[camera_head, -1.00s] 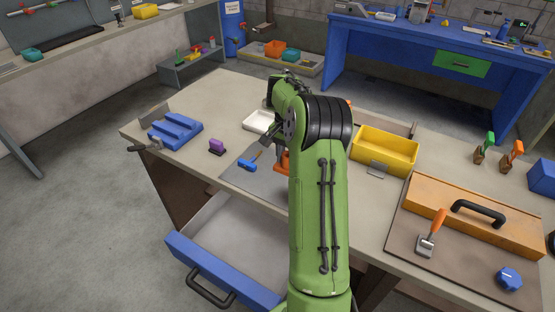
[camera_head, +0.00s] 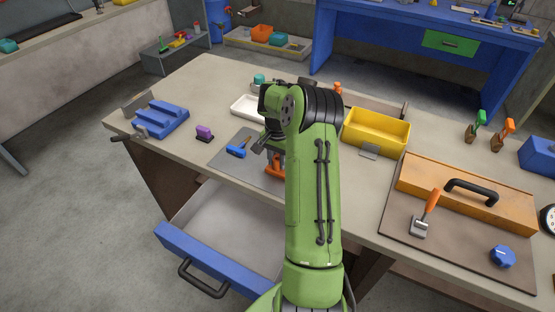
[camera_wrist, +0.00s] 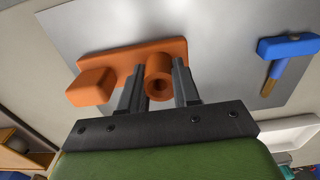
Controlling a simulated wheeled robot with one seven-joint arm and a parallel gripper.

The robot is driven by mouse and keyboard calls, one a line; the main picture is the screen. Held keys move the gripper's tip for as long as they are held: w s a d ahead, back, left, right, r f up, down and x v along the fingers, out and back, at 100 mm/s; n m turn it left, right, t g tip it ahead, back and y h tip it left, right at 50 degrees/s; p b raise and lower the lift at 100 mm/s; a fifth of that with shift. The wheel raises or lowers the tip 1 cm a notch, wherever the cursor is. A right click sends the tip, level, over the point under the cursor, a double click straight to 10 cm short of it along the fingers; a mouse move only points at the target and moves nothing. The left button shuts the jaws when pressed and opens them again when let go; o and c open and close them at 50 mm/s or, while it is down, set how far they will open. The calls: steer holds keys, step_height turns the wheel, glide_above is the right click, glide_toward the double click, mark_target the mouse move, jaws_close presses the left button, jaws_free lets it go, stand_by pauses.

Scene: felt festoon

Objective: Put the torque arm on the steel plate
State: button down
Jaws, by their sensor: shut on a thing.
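The torque arm (camera_wrist: 120,68) is an orange bar with a block at one end and a hollow round boss between my fingers. My gripper (camera_wrist: 158,72) is shut on that boss. In the head view the torque arm (camera_head: 275,167) shows low beneath my gripper (camera_head: 274,152), partly hidden by my green arm. The steel plate (camera_head: 251,176) is a flat grey sheet on the workbench. It fills much of the wrist view (camera_wrist: 225,40) behind the torque arm. The torque arm is over the plate; I cannot tell whether it touches it.
A blue-headed hammer (camera_head: 237,151) lies on the plate, left of my gripper. A purple item (camera_head: 204,133), blue holder (camera_head: 162,120) and white tray (camera_head: 245,106) lie nearby. A yellow bin (camera_head: 377,132) stands right of my arm. A blue-fronted drawer (camera_head: 210,264) is open below.

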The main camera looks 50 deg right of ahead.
steer(key=shift+f, duration=0.2)
steer(key=c, duration=0.8)
jaws_free()
steer(key=shift+r, duration=0.1)
